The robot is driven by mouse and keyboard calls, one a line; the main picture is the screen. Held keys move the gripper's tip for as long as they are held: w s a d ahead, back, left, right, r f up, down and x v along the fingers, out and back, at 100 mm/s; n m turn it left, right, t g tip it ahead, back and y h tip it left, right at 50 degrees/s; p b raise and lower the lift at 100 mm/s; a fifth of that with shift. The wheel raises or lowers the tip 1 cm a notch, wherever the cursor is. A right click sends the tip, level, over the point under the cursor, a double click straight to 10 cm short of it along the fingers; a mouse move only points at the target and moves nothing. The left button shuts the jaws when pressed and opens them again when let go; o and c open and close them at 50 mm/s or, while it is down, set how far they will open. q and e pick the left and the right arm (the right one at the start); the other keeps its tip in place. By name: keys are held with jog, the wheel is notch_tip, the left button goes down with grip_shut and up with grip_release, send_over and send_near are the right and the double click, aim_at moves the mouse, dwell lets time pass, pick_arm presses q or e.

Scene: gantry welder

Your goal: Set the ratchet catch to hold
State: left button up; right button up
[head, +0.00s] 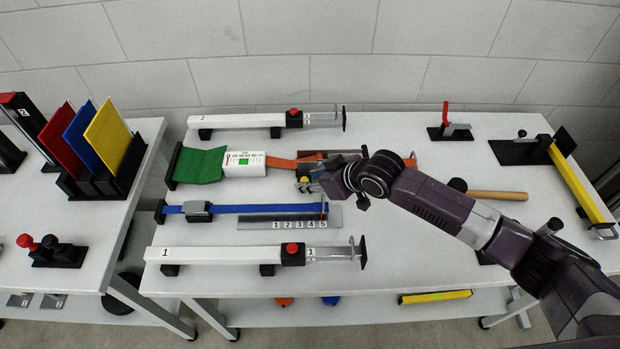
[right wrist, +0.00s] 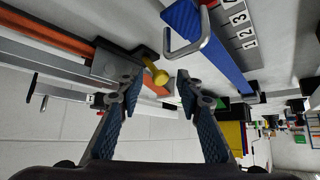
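The ratchet catch seems to be the small yellow knob (right wrist: 155,72) on a grey metal block (right wrist: 112,62) on the orange strap (right wrist: 45,33). In the head view the yellow knob (head: 304,168) shows just left of my right gripper (head: 322,182). My right gripper also shows in the right wrist view (right wrist: 160,90); its fingers are apart, with the knob seen between and beyond the tips. I cannot tell whether a finger touches the knob or block. Nothing is held. The arm hides part of the orange strap (head: 285,164). My left gripper is not in view.
A blue strap (head: 260,208) with a numbered scale (head: 290,223) lies in front. White beams (head: 225,254) lie at front and back (head: 240,120). A white display box (head: 245,163) stands left. A wooden-handled tool (head: 495,195) lies right.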

jog(key=shift+a, duration=0.1)
grip_shut()
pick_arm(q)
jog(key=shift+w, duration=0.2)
